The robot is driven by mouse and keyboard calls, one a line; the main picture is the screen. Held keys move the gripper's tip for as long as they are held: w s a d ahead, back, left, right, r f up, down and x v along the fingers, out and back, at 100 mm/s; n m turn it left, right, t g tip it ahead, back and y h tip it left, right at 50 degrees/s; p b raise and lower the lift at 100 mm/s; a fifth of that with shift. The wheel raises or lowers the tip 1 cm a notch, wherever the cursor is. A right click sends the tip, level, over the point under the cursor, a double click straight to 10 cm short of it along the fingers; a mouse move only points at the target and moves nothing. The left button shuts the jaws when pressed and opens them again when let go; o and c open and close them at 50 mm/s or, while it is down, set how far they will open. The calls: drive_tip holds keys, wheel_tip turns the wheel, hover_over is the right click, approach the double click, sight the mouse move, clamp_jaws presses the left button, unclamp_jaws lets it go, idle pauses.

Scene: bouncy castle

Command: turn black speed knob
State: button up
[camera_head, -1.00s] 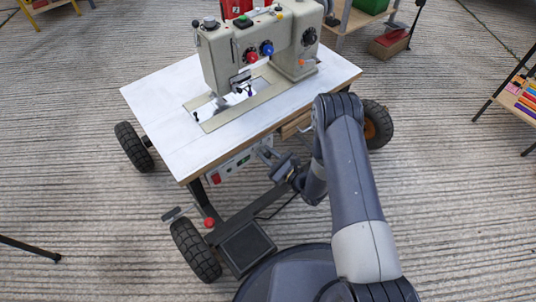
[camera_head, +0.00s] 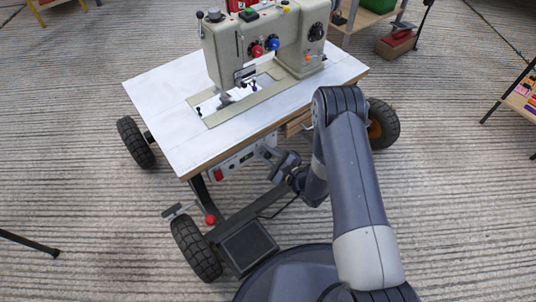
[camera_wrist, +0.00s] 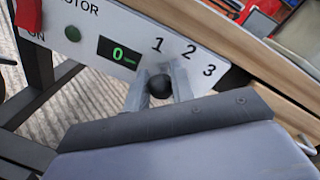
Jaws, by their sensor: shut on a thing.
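The black speed knob (camera_wrist: 160,87) sits on the white motor panel (camera_wrist: 92,20) under the sewing table's front edge. The numbers 1, 2 and 3 are printed in an arc above and to the right of it. In the wrist view my gripper (camera_wrist: 159,80) has one grey finger on each side of the knob and is shut on it. In the head view my gripper (camera_head: 267,152) is against the panel (camera_head: 240,161) and hides the knob. A green display (camera_wrist: 119,53) on the panel reads 0. Which number the knob points to cannot be told.
A sewing machine (camera_head: 262,50) stands on the white tabletop (camera_head: 160,95), close above my arm. A red switch (camera_wrist: 28,16) and a green round button (camera_wrist: 73,33) are left of the display. A black wheel (camera_head: 195,248) and pedal (camera_head: 248,246) stand below.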

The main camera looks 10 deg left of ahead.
drive_tip(key=o, duration=0.9)
drive_tip(key=p+v, duration=0.2)
drive_tip(key=v, duration=0.9)
drive_tip(key=shift+p, duration=0.4)
drive_tip(key=shift+w+a, duration=0.15)
drive_tip(key=b+x, duration=0.2)
drive_tip(key=x, duration=0.7)
drive_tip(key=shift+w+a+b, duration=0.15)
drive_tip(key=shift+a+b, duration=0.15)
drive_tip(key=shift+b, duration=0.05)
drive_tip(key=shift+w+a, duration=0.3)
drive_tip(key=shift+a, duration=0.05)
